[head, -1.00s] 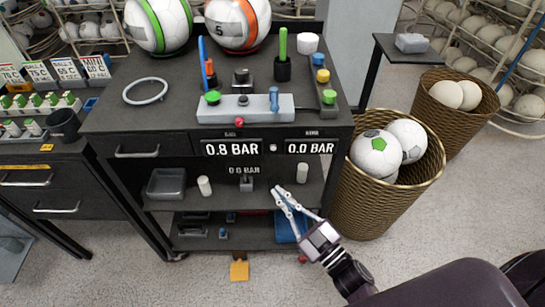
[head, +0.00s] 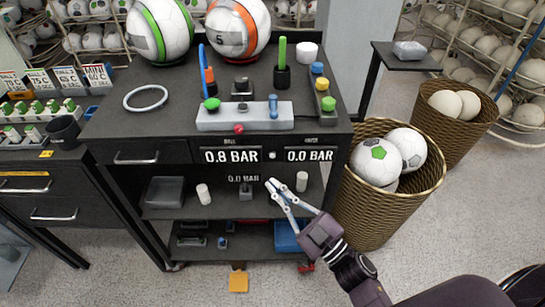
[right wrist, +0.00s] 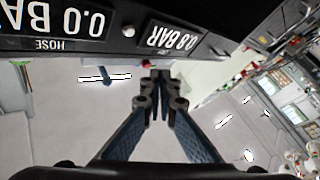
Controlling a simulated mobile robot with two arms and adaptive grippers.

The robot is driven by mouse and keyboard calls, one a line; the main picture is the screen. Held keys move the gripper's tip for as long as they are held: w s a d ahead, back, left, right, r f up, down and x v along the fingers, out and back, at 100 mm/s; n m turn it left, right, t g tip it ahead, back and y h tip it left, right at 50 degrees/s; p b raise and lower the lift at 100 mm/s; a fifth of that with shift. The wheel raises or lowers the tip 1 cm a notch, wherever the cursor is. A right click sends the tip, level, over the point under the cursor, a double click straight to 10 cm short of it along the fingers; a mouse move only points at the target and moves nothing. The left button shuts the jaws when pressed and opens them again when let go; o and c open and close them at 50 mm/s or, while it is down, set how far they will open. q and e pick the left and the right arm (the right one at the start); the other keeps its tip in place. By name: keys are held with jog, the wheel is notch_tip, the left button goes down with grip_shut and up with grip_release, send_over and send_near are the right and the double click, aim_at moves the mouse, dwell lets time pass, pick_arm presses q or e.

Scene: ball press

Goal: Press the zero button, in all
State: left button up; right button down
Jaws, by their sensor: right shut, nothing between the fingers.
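The cart's front panel carries two displays: the left one (head: 231,156) reads 0.8 BAR and the right one (head: 309,155) reads 0.0 BAR. A small round white button (head: 272,155) sits between them; it also shows in the right wrist view (right wrist: 128,31). I cannot read a zero label on it. My right gripper (head: 269,184) is shut and empty, its tips in front of the cart below this button and apart from it. In the right wrist view the fingers (right wrist: 160,78) meet at their tips. My left gripper is not in view.
A grey block (head: 245,116) with a red knob (head: 239,129) lies on the cart top. Two balls stand behind it. A wicker basket (head: 384,215) with balls stands right of the cart. The lower shelf holds a grey tray (head: 165,192) and white cylinders (head: 302,181).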

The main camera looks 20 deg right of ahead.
aim_at(272, 155)
jog(key=w+d, duration=0.1)
jog(key=w, duration=0.5)
jog(key=shift+d+b, duration=0.35)
jog(key=shift+b, duration=0.05)
jog(key=shift+w, duration=0.1)
dwell(1.0)
jog(key=shift+w+d, duration=0.15)
jog(key=shift+w, duration=0.15)
jog(key=shift+w+d, duration=0.1)
jog(key=shift+w, duration=0.35)
dwell(0.6)
jog(key=shift+s, duration=0.1)
jog(key=shift+s+a+p, duration=0.25)
jog(key=shift+s+p, duration=0.05)
jog(key=shift+s, duration=0.5)
